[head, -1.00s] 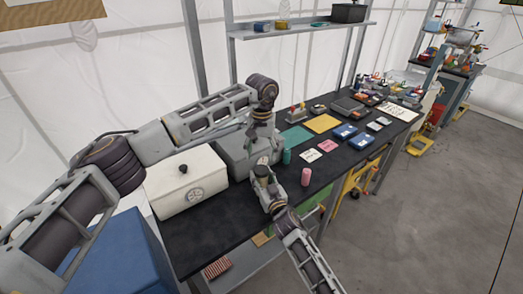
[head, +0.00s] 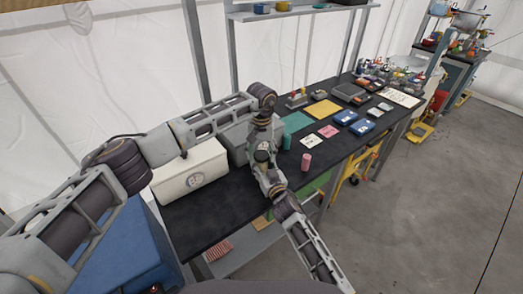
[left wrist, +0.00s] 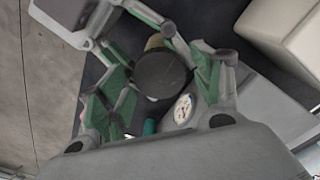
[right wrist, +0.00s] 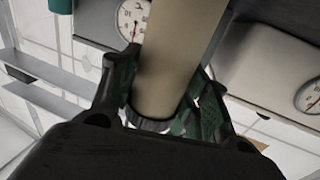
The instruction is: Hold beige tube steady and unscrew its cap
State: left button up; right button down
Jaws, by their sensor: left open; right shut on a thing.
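The beige tube (right wrist: 172,55) is gripped in my right gripper (right wrist: 160,92), whose green-lined fingers lie on both sides of it in the right wrist view. The tube's dark round cap (left wrist: 160,73) faces the left wrist camera, with a sliver of beige beyond it. My left gripper (left wrist: 158,82) is open, its green pads on either side of the cap; I cannot tell whether they touch it. In the head view my left gripper (head: 262,152) is just above my right gripper (head: 268,178), and the tube is largely hidden there.
A white box (head: 190,178) with a dial and a grey box (head: 238,137) stand behind the grippers on the black table (head: 205,225). A pink can (head: 306,162) and a teal can (head: 287,140) stand to the right. Cards and blue boxes lie farther along.

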pick_arm(q)
jog(key=c, duration=1.1)
jog(key=shift+o, duration=0.2)
jog(key=n, duration=0.4)
dwell(0.6)
jog(key=o, duration=1.1)
jog(key=shift+r, duration=0.1)
